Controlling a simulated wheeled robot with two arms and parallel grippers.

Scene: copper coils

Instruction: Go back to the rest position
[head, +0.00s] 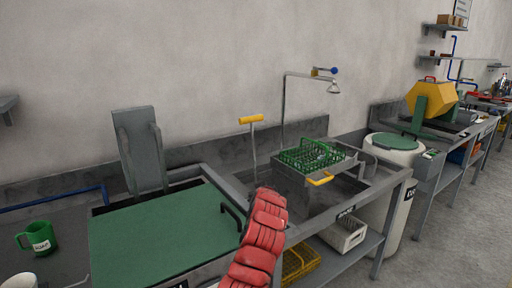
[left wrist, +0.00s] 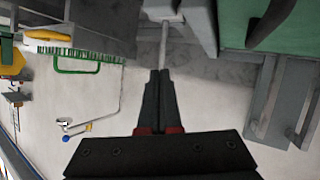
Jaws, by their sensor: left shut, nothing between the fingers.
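My left arm (head: 261,238), with red padded links, comes up from the bottom middle of the head view, in front of the sink bench. It hides its own gripper there. In the left wrist view my left gripper (left wrist: 160,74) has its dark fingers together with nothing between them. A thin grey rod (left wrist: 163,45) shows just beyond the fingertips; I cannot tell whether they touch. In the head view a lever with a yellow handle (head: 251,119) stands upright behind the arm, its lower end hidden. My right gripper is not in view.
A green lid (head: 155,238) with a dark handle lies left of my arm. A green rack (head: 312,156) sits over the sink to the right, below a shower head (head: 334,88). A green mug (head: 39,238) stands far left. A white drum (head: 393,150) stands right of the bench.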

